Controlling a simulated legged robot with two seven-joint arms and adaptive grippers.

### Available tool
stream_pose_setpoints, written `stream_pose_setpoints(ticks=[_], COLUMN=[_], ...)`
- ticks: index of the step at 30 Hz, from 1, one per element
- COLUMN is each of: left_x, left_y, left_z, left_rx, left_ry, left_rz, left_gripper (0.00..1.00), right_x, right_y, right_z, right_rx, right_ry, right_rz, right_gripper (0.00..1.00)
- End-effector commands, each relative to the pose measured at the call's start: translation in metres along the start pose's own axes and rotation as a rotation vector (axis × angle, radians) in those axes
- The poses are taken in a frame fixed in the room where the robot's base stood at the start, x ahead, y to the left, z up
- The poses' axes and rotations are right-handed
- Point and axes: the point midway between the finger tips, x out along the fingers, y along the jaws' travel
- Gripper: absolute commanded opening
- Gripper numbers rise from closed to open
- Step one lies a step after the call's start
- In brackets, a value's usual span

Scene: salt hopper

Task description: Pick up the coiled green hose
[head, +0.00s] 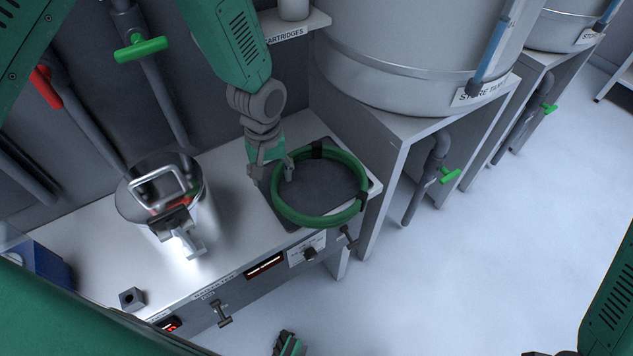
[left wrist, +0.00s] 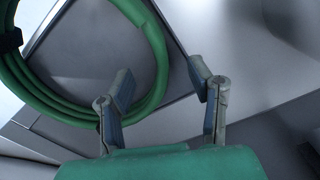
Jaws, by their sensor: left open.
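The coiled green hose (head: 300,219) lies as a ring on a dark square plate (head: 297,228) at the right end of the bench. Black ties hold it at the back and right. My left gripper (head: 272,177) points down at the hose's left side, open. One finger is over the inside of the ring and the other is outside it. In the left wrist view, the hose (left wrist: 157,60) passes between the two open fingers (left wrist: 160,86); whether they touch it I cannot tell.
A lidded metal pot (head: 195,215) stands on the bench left of the gripper. A small grey block (head: 131,298) sits near the front edge. A large tank (head: 400,60) on a stand rises behind right. A shelf (head: 285,28) hangs behind my left arm. The floor at right is clear.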

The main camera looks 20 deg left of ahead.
Motion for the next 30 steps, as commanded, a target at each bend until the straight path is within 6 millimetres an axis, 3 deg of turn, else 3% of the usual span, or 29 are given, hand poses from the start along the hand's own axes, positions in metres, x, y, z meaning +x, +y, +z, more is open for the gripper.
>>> stream_pose_setpoints(ticks=[7,16,17,20,21,30], left_x=[0.037,0.042,0.042,0.043,0.043,0.041], left_y=[0.001,-0.002,-0.002,-0.002,-0.002,-0.001], left_z=[0.002,0.0,0.0,0.0,0.0,-0.001], left_rx=[0.001,0.001,0.001,0.001,0.001,0.001], left_ry=[-0.001,0.0,-0.001,-0.002,-0.001,0.001], left_rz=[-0.005,0.0,0.0,0.001,0.001,-0.001], left_gripper=[0.47,0.47,0.4,0.05,0.0,0.0], right_x=[0.003,0.003,0.003,0.003,0.003,0.003], right_y=[0.0,0.0,0.0,0.0,0.0,0.0], right_z=[0.0,0.0,0.0,0.0,0.0,0.0], right_rx=[0.0,0.001,0.001,0.001,0.0,0.0], right_ry=[0.0,0.0,0.0,0.0,0.0,0.0], right_rz=[0.0,0.0,0.0,0.0,0.0,0.0], right_gripper=[0.0,0.0,0.0,0.0,0.0,0.0])
